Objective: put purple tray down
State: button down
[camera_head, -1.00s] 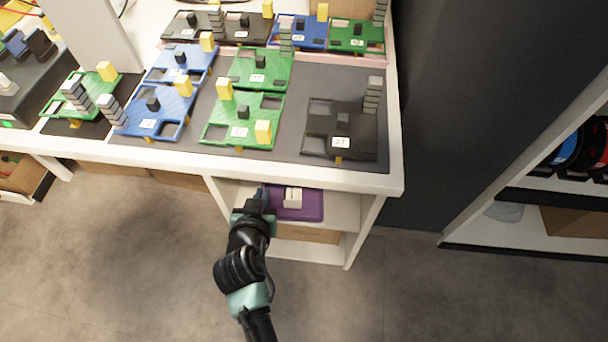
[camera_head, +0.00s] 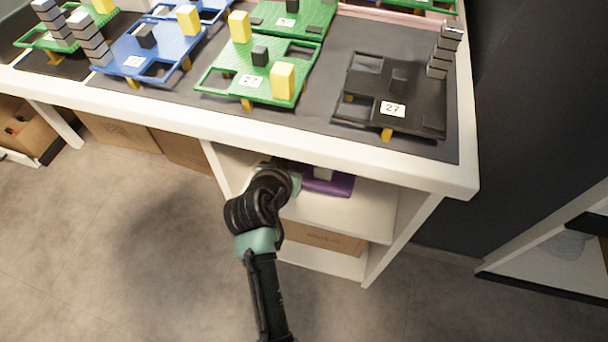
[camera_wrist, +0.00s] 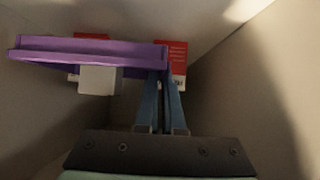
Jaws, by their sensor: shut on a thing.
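The purple tray (camera_head: 330,184) is partly inside the shelf opening below the table, largely hidden by the tabletop in the head view. In the wrist view the purple tray (camera_wrist: 90,52) spans the left and middle, with a pale block (camera_wrist: 98,80) at it. My gripper (camera_wrist: 163,82) is shut on the tray's right end. In the head view my gripper end is hidden behind my wrist and the table edge. I cannot tell whether the tray touches the shelf board (camera_head: 350,212).
White side walls flank the shelf opening. Red-and-white boxes (camera_wrist: 172,62) stand behind the tray in the wrist view. A cardboard box (camera_head: 325,238) sits on the lower level. Above, the table (camera_head: 300,144) holds several green, blue and black trays. The floor in front is clear.

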notch_tip(320, 180, down, 7)
jog(key=b, duration=0.3)
jog(key=shift+r, duration=0.2)
jog(key=shift+f, duration=0.2)
jog(key=c, duration=1)
grip_release()
jog(key=shift+c, duration=0.2)
jog(key=shift+r, duration=0.1)
jog(key=shift+s+r, duration=0.15)
jog(key=shift+r, duration=0.1)
jog(key=p+v, duration=0.5)
jog(key=v, duration=0.6)
jog(key=shift+s+a, duration=0.15)
jog(key=shift+s, duration=0.1)
